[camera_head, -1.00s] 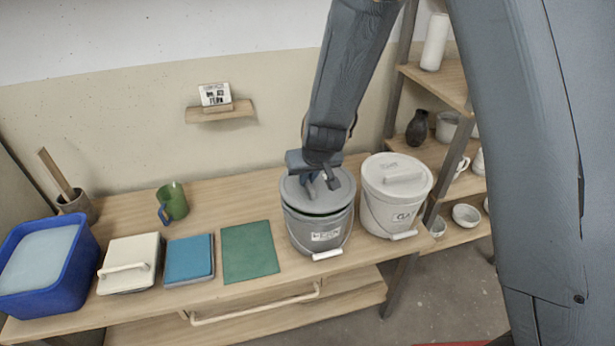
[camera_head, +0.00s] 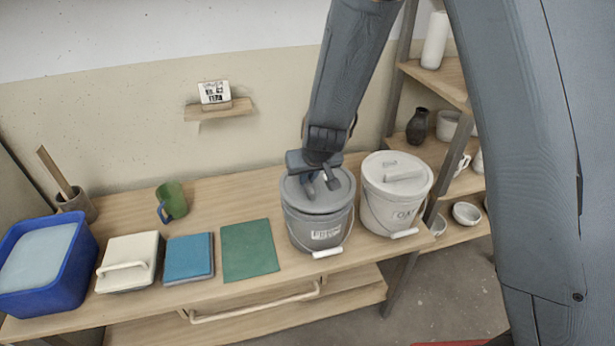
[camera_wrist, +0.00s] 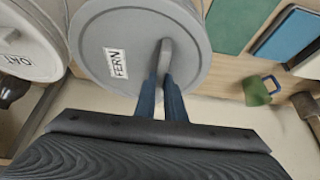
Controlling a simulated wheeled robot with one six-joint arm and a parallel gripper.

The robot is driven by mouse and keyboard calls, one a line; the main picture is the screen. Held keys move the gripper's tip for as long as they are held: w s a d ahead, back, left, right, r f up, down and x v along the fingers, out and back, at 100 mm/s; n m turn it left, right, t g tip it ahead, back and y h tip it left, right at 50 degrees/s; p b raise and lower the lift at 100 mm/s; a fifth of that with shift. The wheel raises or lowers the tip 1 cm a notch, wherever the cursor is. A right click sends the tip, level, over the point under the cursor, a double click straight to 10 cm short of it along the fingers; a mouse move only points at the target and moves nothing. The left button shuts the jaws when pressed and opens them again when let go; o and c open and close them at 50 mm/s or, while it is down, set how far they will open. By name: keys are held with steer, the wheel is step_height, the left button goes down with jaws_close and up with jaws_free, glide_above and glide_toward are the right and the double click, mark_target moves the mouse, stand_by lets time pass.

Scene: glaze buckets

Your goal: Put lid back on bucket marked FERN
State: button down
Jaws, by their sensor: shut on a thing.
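The grey bucket (camera_head: 318,228) stands on the bench with a white label on its front, too blurred to read there. The grey lid (camera_head: 325,200) sits on its rim and looks level, with no green gap showing. In the wrist view the lid (camera_wrist: 120,50) carries a white label reading FERN. My gripper (camera_head: 321,182) is above the lid, shut on the lid's handle (camera_wrist: 166,55). The gripper's fingers (camera_wrist: 161,85) show on both sides of the handle's near end. The bucket's inside is hidden under the lid.
A white lidded bucket (camera_head: 397,200) stands close on the right; its label reads OAT in the wrist view (camera_wrist: 25,60). Shelves stand right.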

steer(key=shift+f, duration=0.45)
stand_by(1.1)
steer(key=c, duration=1.3)
jaws_free()
steer(key=shift+r+p, duration=3.55)
steer(key=shift+p, duration=0.05)
steer(key=shift+c, duration=0.3)
jaws_close()
